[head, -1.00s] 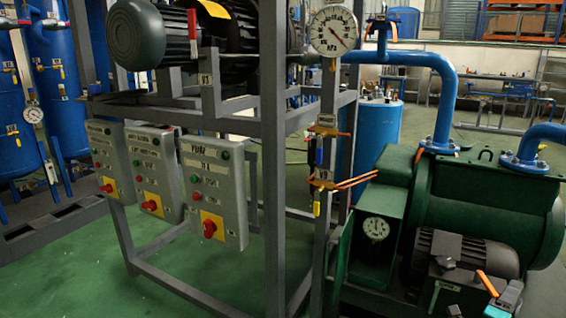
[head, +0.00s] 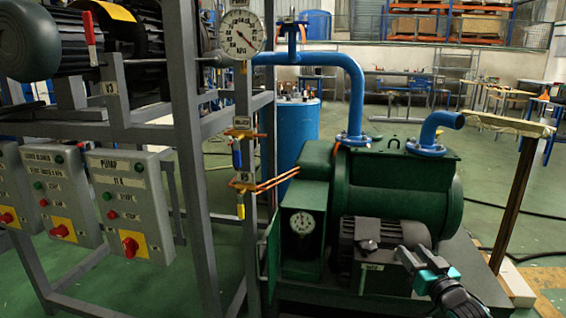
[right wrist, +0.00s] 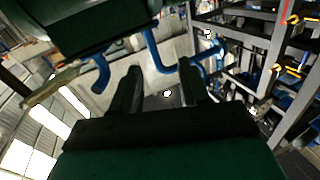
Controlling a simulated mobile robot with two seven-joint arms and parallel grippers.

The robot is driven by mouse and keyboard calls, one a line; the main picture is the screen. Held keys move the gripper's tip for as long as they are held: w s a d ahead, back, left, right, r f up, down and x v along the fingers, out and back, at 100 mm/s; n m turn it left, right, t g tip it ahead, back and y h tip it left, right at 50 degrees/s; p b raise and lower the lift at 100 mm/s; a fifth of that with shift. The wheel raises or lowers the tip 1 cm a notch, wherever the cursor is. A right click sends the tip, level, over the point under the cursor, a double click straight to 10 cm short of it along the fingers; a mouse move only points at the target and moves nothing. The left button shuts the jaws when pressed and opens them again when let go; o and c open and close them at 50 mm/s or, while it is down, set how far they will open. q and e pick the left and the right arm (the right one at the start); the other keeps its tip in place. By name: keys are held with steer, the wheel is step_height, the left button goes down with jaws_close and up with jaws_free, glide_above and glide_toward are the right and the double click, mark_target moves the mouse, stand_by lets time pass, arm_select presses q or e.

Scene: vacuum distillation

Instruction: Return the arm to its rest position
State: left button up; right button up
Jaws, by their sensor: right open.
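My right gripper (head: 416,258) shows at the lower right of the head view, in front of the dark motor of the green pump. It is open and holds nothing. In the right wrist view its two dark fingers (right wrist: 160,88) stand apart, with only background between them. The rest of my right arm runs off the bottom edge of the head view. My left gripper is not in view.
The green pump (head: 400,205) with its gauge (head: 302,222) stands close to my right gripper. A blue pipe (head: 355,90) rises behind it. A grey frame (head: 190,170) with control boxes (head: 130,205) stands at the left.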

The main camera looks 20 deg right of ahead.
steer(key=s+a+f+n+g+y, duration=0.2)
steer(key=s+a+f+n, duration=0.15)
steer(key=a, duration=0.45)
steer(key=s+a+f+n+g+y, duration=0.25)
steer(key=s+a+f, duration=0.2)
steer(key=a, duration=0.45)
steer(key=s+a+f+n+g+y, duration=0.25)
steer(key=s+a+n+g, duration=0.2)
steer(key=s+a, duration=0.85)
steer(key=w+a+r+m+t, duration=0.1)
steer(key=w+a+r+m, duration=0.1)
steer(key=a+m, duration=0.45)
arm_select(q)
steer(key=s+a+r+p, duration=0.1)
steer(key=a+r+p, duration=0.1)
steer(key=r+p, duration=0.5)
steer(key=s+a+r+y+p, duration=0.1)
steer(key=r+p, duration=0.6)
steer(key=p, duration=0.8)
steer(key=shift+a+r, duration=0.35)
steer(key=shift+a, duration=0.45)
arm_select(e)
steer(key=s+d+r+h, duration=0.1)
steer(key=r, duration=0.6)
steer(key=s+d+r+n, duration=0.1)
steer(key=d+r, duration=0.1)
steer(key=r, duration=0.5)
steer(key=shift+d+n+t+h, duration=0.25)
steer(key=shift+n+t+h, duration=0.05)
steer(key=shift+h, duration=0.1)
